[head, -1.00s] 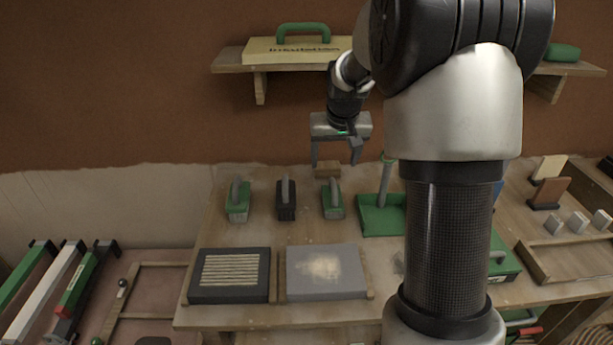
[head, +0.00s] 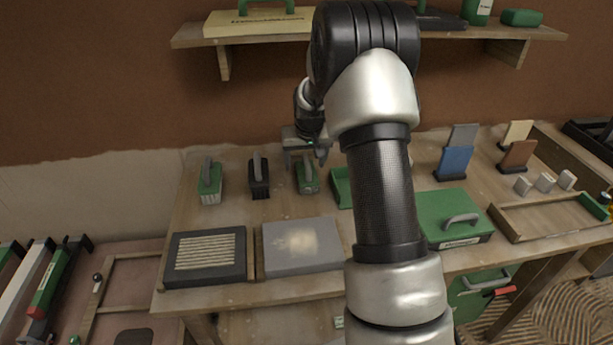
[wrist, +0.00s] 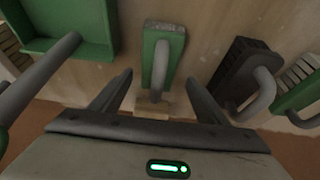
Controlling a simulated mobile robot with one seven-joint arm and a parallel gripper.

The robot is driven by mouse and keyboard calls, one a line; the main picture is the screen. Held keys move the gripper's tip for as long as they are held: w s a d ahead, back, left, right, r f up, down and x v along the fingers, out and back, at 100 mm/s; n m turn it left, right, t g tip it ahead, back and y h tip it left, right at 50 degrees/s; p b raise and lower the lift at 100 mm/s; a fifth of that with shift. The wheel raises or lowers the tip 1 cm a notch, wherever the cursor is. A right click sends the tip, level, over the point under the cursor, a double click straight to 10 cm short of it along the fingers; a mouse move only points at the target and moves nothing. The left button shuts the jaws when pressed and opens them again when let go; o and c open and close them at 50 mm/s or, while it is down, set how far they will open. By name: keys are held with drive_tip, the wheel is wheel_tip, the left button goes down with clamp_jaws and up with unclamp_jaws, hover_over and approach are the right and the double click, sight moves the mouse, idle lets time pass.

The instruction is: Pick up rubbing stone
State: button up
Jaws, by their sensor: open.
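Three handled tools stand in a row at the back of the bench; I cannot tell for certain which is the rubbing stone. They are a left green one (head: 210,183), a dark one (head: 259,178) and a right green one with a grey handle (head: 307,180). My gripper (head: 305,163) is open and empty at the right green one. In the wrist view, the fingertips (wrist: 159,78) are on either side of this green tool (wrist: 149,48), whose grey handle (wrist: 160,68) lies between them. A gap shows on each side. Contact is not visible.
A wooden block (wrist: 152,108) lies by the tool's far end. A green tray (wrist: 98,30) stands beside it and the dark tool (wrist: 240,72) on the other side. A grey slab (head: 300,262) and a ribbed board (head: 205,275) lie in front. A shelf (head: 270,40) hangs above.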

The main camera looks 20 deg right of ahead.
drive_tip(key=x, duration=0.4)
drive_tip(key=shift+s+d, duration=0.15)
drive_tip(key=shift+d, duration=0.05)
drive_tip(key=shift+r, duration=0.1)
drive_tip(key=c, duration=1.5)
wheel_tip(320, 180, up, 10)
drive_tip(key=shift+p, duration=0.6)
